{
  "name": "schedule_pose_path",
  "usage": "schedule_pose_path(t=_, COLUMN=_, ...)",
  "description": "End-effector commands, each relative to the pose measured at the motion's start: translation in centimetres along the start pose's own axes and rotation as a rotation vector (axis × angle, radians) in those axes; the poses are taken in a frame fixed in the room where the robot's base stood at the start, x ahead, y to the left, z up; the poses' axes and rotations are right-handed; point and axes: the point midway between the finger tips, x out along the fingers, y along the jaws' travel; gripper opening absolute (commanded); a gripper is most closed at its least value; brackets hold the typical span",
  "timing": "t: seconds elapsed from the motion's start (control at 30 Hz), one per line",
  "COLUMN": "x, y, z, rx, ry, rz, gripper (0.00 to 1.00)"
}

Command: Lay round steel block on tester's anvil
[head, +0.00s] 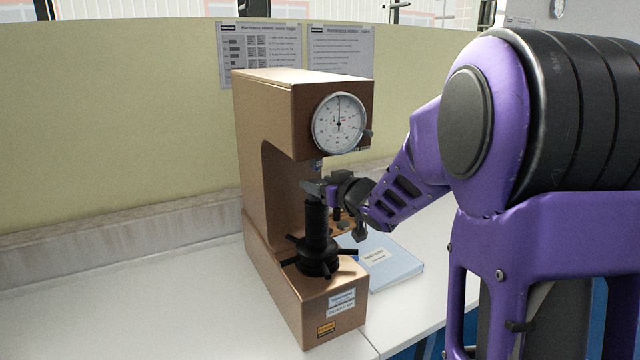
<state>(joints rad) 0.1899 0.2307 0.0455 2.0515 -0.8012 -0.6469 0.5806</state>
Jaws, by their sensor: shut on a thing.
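The brown hardness tester (273,160) stands on the white bench, with a round dial gauge on its head. Its black anvil post (317,222) rises from a spoked handwheel, below the tester's head. My gripper (329,190) reaches in from the right under the head and is shut on the round steel block (313,187). The block shows as a small grey disc at the top of the post. Whether it touches the anvil or is just above it, I cannot tell. My gripper's fingers are small and dark here and partly hide the block's right side.
A light blue folder (393,262) with a label lies on the bench right of the tester. Spokes of the handwheel (318,262) stick out below my gripper. A yellow partition (130,130) with posted sheets stands behind. The bench left of the tester is clear.

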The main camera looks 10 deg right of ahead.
Motion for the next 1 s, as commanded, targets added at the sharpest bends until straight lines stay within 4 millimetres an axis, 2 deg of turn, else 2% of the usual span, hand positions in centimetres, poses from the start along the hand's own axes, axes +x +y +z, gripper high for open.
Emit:
schedule_pose_path(t=0.27, x=0.05, y=0.00, z=0.21, rx=0.000, ry=0.002, rz=0.000, gripper=0.00)
schedule_pose_path(t=0.3, x=0.05, y=-0.01, z=0.17, rx=0.000, ry=0.002, rz=0.000, gripper=0.69)
schedule_pose_path(t=0.47, x=0.05, y=-0.01, z=0.19, rx=0.000, ry=0.001, rz=0.000, gripper=0.98)
schedule_pose_path(t=0.67, x=0.05, y=0.00, z=0.23, rx=0.000, ry=0.001, rz=0.000, gripper=0.99)
schedule_pose_path(t=0.77, x=0.05, y=0.00, z=0.34, rx=0.000, ry=-0.002, rz=0.000, gripper=0.85)
schedule_pose_path(t=1.0, x=0.05, y=0.00, z=0.29, rx=0.000, ry=-0.001, rz=0.000, gripper=0.85)
